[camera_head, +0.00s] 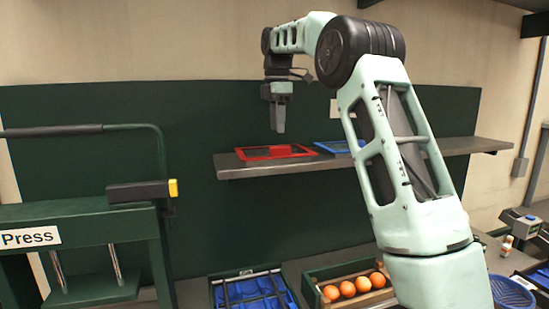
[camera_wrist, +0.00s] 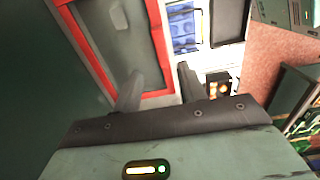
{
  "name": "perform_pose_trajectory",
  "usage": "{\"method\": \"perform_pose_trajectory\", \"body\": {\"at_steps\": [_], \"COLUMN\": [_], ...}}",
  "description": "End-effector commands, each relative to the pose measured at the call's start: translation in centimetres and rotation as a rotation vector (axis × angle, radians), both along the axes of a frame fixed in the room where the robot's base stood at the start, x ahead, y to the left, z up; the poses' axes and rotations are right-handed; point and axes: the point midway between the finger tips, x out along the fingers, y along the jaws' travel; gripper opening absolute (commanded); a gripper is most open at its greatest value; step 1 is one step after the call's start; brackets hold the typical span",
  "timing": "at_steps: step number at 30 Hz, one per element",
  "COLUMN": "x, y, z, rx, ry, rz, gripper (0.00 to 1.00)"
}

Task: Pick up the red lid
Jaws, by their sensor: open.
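The red lid (camera_head: 254,153) is a flat rectangular frame with a dark see-through middle. It lies on the wall shelf (camera_head: 400,152) near its left end. My gripper (camera_head: 278,131) points down above the lid in the head view. In the wrist view the red lid (camera_wrist: 95,45) fills the upper left, and its lower edge runs by the fingertips. My gripper (camera_wrist: 160,85) is open, its two fingers apart with nothing held. Whether a finger touches the lid cannot be told.
A blue lid (camera_head: 338,147) lies on the shelf just right of the red one. A green press (camera_head: 80,225) stands at the left.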

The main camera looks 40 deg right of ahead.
Motion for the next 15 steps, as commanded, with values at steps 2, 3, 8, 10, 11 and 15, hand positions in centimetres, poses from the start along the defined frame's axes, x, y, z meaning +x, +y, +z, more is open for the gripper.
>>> {"method": "perform_pose_trajectory", "body": {"at_steps": [2, 3, 8, 10, 11, 15], "x": [0.0, 0.0, 0.0, -0.1, -0.2, -0.5], "y": [0.0, 0.0, 0.0, 0.0, 0.0, -0.1], "z": [-0.8, -1.1, -1.8, -2.1, -2.4, -3.9], "rx": [0.001, 0.000, 0.000, 0.001, 0.001, 0.001], "ry": [0.003, 0.001, 0.001, 0.002, 0.002, 0.003], "rz": [0.000, 0.000, 0.000, 0.000, 0.000, 0.000], "gripper": [0.42, 0.42, 0.42, 0.42, 0.42, 0.42]}}
